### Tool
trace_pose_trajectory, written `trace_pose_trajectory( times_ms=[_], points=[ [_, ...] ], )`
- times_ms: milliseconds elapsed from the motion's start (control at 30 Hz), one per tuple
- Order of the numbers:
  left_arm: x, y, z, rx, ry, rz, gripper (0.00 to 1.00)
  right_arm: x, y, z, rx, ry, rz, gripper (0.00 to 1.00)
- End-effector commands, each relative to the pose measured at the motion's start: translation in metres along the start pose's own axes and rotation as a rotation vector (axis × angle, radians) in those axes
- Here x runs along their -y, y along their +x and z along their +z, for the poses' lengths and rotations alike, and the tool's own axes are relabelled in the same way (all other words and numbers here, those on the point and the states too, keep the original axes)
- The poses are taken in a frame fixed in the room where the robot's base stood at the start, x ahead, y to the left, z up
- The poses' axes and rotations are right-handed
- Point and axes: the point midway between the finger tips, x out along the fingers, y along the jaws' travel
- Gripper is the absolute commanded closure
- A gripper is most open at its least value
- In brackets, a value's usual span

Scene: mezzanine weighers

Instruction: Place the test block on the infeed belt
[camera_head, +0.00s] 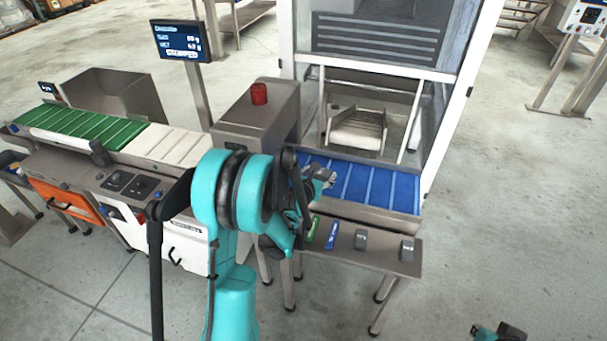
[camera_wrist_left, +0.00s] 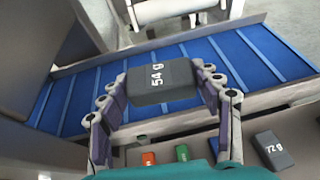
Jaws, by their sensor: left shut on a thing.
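The test block, a dark grey block marked "54 g" (camera_wrist_left: 162,82), sits between the fingers of my left gripper (camera_wrist_left: 160,100) in the left wrist view. The gripper is shut on it. The blue ribbed infeed belt (camera_head: 375,186) lies behind and below the block; it also fills much of the left wrist view (camera_wrist_left: 245,62). In the head view my left gripper (camera_head: 318,182) is over the belt's left part, and my arm hides much of the block. I cannot tell whether the block touches the belt. My right gripper (camera_head: 498,332) shows only partly at the bottom right.
A steel shelf (camera_head: 385,262) in front of the belt holds green (camera_head: 314,232), blue (camera_head: 332,235) and grey blocks (camera_head: 407,249). A steel housing (camera_head: 255,120) stands left of the belt; a white-framed guard (camera_head: 455,110) stands behind.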

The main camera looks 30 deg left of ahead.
Motion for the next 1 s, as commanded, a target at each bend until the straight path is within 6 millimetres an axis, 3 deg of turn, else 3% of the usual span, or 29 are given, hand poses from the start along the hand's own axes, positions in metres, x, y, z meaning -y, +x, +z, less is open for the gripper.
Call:
trace_pose_trajectory(
  times_ms=[100, 267, 600, 867, 1000],
  points=[
    [-0.024, 0.022, -0.006, 0.001, -0.023, 0.060, 0.65, 0.000, 0.000, 0.000, 0.000, 0.000, 0.000, 1.00],
    [-0.043, 0.042, -0.014, 0.000, -0.037, 0.085, 0.65, 0.000, 0.005, 0.004, 0.000, 0.000, 0.000, 1.00],
    [-0.094, 0.114, -0.037, -0.001, -0.036, 0.084, 0.65, 0.000, 0.029, 0.020, 0.000, 0.000, 0.000, 1.00],
    [-0.110, 0.136, -0.042, -0.001, -0.036, 0.082, 0.65, 0.000, 0.035, 0.025, 0.000, 0.000, 0.000, 1.00],
    [-0.110, 0.142, -0.055, -0.001, -0.035, 0.081, 0.65, 0.000, 0.041, 0.029, 0.000, 0.000, 0.000, 1.00]
  ],
)
